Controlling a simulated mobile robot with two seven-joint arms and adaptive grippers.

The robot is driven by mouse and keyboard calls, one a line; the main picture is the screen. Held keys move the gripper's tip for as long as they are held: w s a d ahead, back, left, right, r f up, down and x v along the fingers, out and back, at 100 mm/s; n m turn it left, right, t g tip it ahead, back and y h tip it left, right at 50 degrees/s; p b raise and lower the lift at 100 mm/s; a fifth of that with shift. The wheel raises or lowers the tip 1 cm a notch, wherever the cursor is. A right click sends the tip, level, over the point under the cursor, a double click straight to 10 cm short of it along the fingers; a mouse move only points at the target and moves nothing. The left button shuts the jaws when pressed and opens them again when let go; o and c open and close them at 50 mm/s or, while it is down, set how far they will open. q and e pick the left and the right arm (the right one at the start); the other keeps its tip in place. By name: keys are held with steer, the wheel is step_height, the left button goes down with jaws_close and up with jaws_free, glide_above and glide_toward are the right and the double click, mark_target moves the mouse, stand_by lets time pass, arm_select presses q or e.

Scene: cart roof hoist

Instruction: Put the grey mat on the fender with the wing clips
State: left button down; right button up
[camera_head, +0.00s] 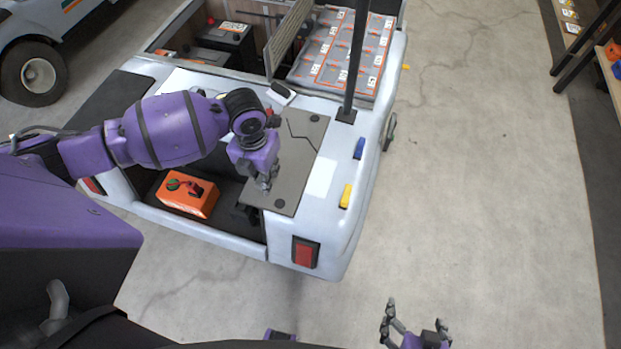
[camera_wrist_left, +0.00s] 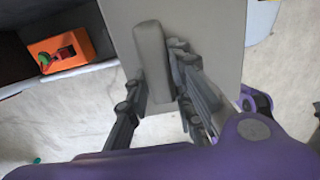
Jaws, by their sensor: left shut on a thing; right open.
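The grey mat (camera_head: 301,163) is a flat stiff-looking panel with dark round spots near its corners and a raised grey handle (camera_wrist_left: 151,58). My left gripper (camera_head: 264,184) is shut on that handle, from above. The mat appears over the cart's rear deck, between an open bay and the right fender (camera_head: 370,185); whether it rests there or hangs just above, I cannot tell. A blue clip (camera_head: 358,148) and a yellow clip (camera_head: 345,196) sit on the fender; their wings are not clear. My right gripper (camera_head: 416,321) is open and empty, low beyond the cart's rear.
An orange box (camera_head: 187,194) lies in the open dark bay left of the mat. A black post (camera_head: 354,70) rises from the cart near the mat's far right. A tray of marked grey blocks (camera_head: 345,50) lies farther forward. Floor right of the cart is clear; shelving stands far right.

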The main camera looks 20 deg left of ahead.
mark_target(289, 175)
arm_select(q)
steer(key=w+d+f, duration=0.1)
steer(key=d, duration=0.1)
steer(key=w+d+f, duration=0.2)
steer(key=d, duration=0.1)
steer(key=shift+w+d, duration=0.35)
steer(key=shift+w, duration=0.05)
steer(key=d+f, duration=0.1)
steer(key=w+d+f, duration=0.1)
steer(key=f, duration=0.1)
steer(key=w+d+f, duration=0.1)
steer(key=shift+f, duration=0.5)
steer(key=shift+w+d+f+b, duration=0.1)
steer(key=shift+f+b, duration=0.1)
steer(key=shift+f, duration=0.65)
steer(key=shift+w+d+f+b, duration=0.1)
steer(key=shift+f+b, duration=0.1)
steer(key=shift+f, duration=0.65)
steer(key=shift+f, duration=0.2)
steer(key=c, duration=1.5)
jaws_free()
steer(key=shift+c, duration=0.2)
steer(key=shift+s, duration=0.1)
steer(key=shift+r, duration=0.1)
